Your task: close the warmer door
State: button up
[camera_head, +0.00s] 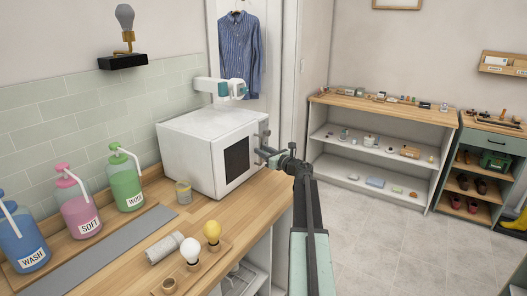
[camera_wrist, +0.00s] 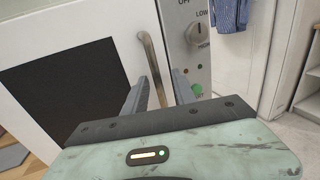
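The warmer (camera_head: 205,140) is a white box on the wooden counter in the head view. Its door (camera_head: 237,157) has a dark window and looks shut or nearly shut; I cannot tell whether a small gap remains. In the wrist view the door (camera_wrist: 110,35) fills the left, with a vertical metal handle (camera_wrist: 151,60) near its right edge. My gripper (camera_head: 262,154) is at the door's front, by the handle side. In the wrist view my gripper (camera_wrist: 158,88) is open, its two fingers apart, with the handle's lower part showing between them. Contact is unclear.
The warmer's control panel (camera_wrist: 198,50) with a knob and a green button lies right of the handle. Open floor (camera_head: 400,235) lies to the right.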

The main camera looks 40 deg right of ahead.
jog(key=s, duration=0.7)
jog(key=shift+s, duration=0.35)
